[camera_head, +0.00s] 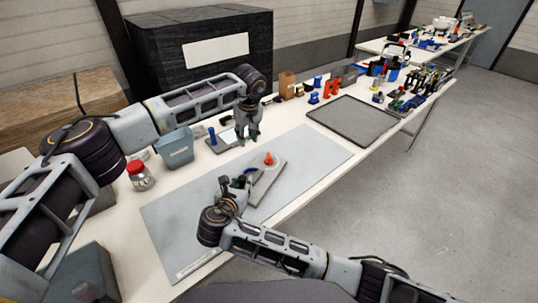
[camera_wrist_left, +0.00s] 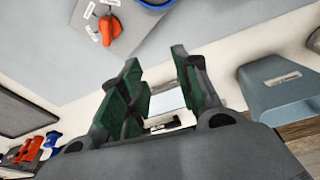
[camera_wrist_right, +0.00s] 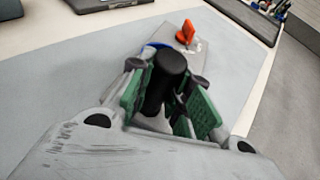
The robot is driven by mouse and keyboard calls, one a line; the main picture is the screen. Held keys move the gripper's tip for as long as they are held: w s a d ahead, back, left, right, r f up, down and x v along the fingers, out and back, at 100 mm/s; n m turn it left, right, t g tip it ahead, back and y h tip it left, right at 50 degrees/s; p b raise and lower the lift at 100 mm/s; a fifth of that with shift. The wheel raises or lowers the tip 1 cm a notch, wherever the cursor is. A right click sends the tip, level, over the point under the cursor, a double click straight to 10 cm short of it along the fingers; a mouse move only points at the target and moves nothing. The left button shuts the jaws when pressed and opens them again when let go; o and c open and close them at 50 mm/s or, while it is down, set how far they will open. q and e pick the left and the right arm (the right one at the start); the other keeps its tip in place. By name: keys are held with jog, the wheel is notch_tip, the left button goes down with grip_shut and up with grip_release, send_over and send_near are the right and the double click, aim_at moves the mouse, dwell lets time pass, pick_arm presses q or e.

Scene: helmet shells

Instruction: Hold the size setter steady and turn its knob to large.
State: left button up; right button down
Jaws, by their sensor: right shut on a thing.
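The size setter (camera_head: 268,180) is a grey plate lying on the pale mat, with an orange knob (camera_head: 269,159) at its far end. The knob also shows in the right wrist view (camera_wrist_right: 186,34), with small white labels beside it. A blue curved part lies between knob and post. My right gripper (camera_head: 238,183) is shut on the setter's upright black post (camera_wrist_right: 170,70). My left gripper (camera_head: 246,140) is open and empty, pointing down above the table beyond the knob. In the left wrist view the knob (camera_wrist_left: 110,27) is apart from its fingers (camera_wrist_left: 158,62).
A blue-grey bin (camera_head: 176,148) and a red-lidded jar (camera_head: 139,176) stand at left. A small tray (camera_head: 222,145) lies behind the mat. A dark flat tray (camera_head: 350,122) and several coloured parts are at the far right. The mat (camera_head: 310,155) is clear around the setter.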

aim_at(269, 155)
pick_arm(q)
jog(key=s+d+r+m+t+h, duration=0.1)
jog(key=s+d+m+t, duration=0.1)
jog(key=s+d+m, duration=0.2)
jog(key=shift+d+m, duration=1)
jog(key=shift+d, duration=0.9)
jog(key=shift+r, duration=0.1)
jog(key=shift+x, duration=6.05)
jog(key=shift+d, duration=0.15)
grip_shut()
